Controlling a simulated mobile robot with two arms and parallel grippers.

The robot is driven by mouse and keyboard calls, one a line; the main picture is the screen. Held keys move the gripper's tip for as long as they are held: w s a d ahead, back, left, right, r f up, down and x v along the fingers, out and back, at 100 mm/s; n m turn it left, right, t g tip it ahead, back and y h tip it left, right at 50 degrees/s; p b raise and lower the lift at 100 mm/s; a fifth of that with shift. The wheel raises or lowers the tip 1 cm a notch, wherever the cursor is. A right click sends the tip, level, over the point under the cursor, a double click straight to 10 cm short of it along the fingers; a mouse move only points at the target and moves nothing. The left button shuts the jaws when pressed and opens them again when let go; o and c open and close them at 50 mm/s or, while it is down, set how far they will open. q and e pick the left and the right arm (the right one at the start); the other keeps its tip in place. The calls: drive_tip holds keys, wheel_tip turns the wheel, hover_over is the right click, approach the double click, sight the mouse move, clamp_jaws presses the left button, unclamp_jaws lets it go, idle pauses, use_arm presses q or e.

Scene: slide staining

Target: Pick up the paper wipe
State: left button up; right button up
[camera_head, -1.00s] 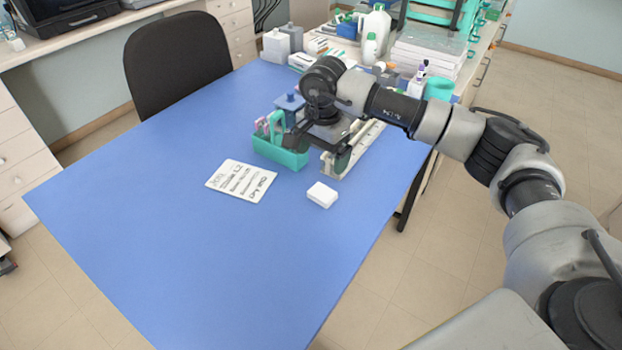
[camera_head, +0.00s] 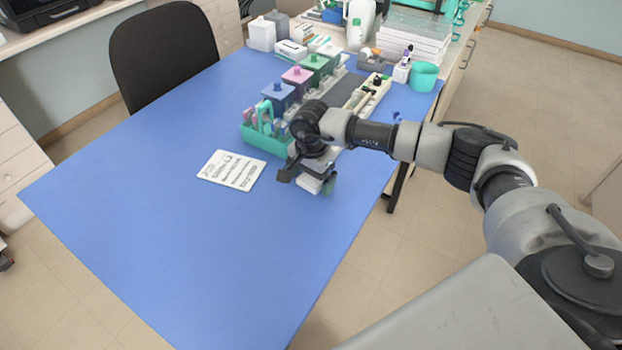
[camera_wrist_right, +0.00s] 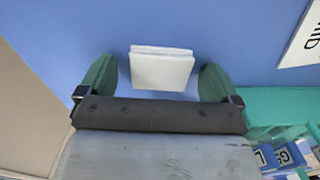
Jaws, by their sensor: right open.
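The paper wipe is a small white folded pad (camera_head: 311,184) on the blue table, partly hidden by my right gripper in the head view. In the right wrist view the wipe (camera_wrist_right: 162,69) lies between the two green fingertips, with a gap on each side. My right gripper (camera_head: 306,180) is open and empty, over the wipe; it also shows in the right wrist view (camera_wrist_right: 158,82). I cannot tell how far above the table the fingers are. My left gripper is not in view.
A teal carrier (camera_head: 268,143) stands just behind the gripper, with staining jars (camera_head: 299,77) beyond it. A written card (camera_head: 232,170) lies to the left. The table's right edge is close by. The blue table's front part (camera_head: 200,260) is clear.

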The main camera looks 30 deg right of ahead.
sight(314, 181)
drive_tip(key=c, duration=1)
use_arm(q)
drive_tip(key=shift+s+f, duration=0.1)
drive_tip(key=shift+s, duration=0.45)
use_arm(e)
drive_tip(key=shift+r, duration=0.1)
drive_tip(key=shift+r, duration=0.4)
drive_tip(key=r+b, duration=0.1)
drive_tip(key=s+r, duration=0.1)
drive_tip(key=r, duration=0.1)
drive_tip(key=shift+d+r+b, duration=0.15)
drive_tip(key=shift+r+b, duration=0.15)
drive_tip(key=shift+b, duration=0.05)
use_arm(q)
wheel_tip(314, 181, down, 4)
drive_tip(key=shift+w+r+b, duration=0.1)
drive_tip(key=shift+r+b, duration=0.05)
drive_tip(key=shift+b, duration=0.9)
use_arm(e)
drive_tip(key=s+d+r, duration=0.3)
drive_tip(key=s+r, duration=0.3)
drive_tip(key=s, duration=0.4)
drive_tip(key=shift+r, duration=0.3)
